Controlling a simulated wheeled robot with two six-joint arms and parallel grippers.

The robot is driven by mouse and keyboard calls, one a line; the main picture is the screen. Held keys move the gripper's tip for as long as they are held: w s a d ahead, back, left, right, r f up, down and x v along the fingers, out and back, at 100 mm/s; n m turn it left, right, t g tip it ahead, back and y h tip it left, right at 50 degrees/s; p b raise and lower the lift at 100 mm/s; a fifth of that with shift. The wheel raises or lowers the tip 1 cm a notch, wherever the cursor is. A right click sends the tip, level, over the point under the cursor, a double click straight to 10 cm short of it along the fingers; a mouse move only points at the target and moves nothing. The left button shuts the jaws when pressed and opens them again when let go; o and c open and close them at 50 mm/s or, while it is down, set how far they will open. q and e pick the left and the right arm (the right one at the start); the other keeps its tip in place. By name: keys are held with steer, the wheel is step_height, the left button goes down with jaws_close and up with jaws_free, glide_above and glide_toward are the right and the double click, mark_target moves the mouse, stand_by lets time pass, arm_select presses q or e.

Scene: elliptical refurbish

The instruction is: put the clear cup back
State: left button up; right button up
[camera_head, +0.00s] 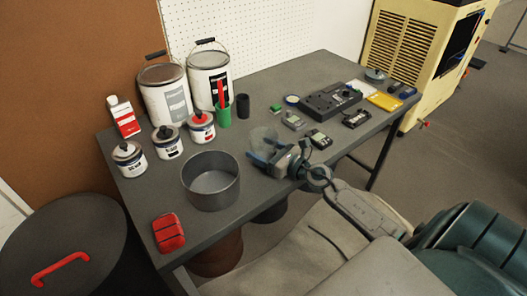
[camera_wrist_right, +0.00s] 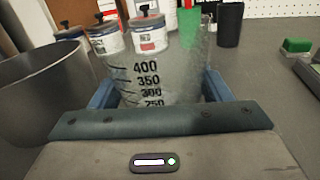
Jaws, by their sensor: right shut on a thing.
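The clear cup (camera_head: 263,139) is transparent, with dark graduation marks that show in the right wrist view (camera_wrist_right: 152,82). My right gripper (camera_head: 264,156) comes in from the right and is shut on the cup, one blue finger on each side of it in the wrist view (camera_wrist_right: 150,90). The cup looks about upright, over the middle of the grey table, just right of the round metal pan. I cannot tell whether its base touches the table. My left gripper is not in view.
The metal pan (camera_head: 211,181) is close left of the cup. Small labelled cans (camera_head: 168,143), large paint pails (camera_head: 165,95) and a green cup (camera_head: 223,116) stand behind. Electronics (camera_head: 330,101) lie to the right. A red case (camera_head: 168,232) lies at the front left corner.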

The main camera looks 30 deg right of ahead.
steer(key=shift+f, duration=0.1)
steer(key=o, duration=1)
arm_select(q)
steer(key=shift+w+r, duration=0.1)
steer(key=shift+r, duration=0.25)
arm_select(e)
steer(key=shift+o, duration=0.2)
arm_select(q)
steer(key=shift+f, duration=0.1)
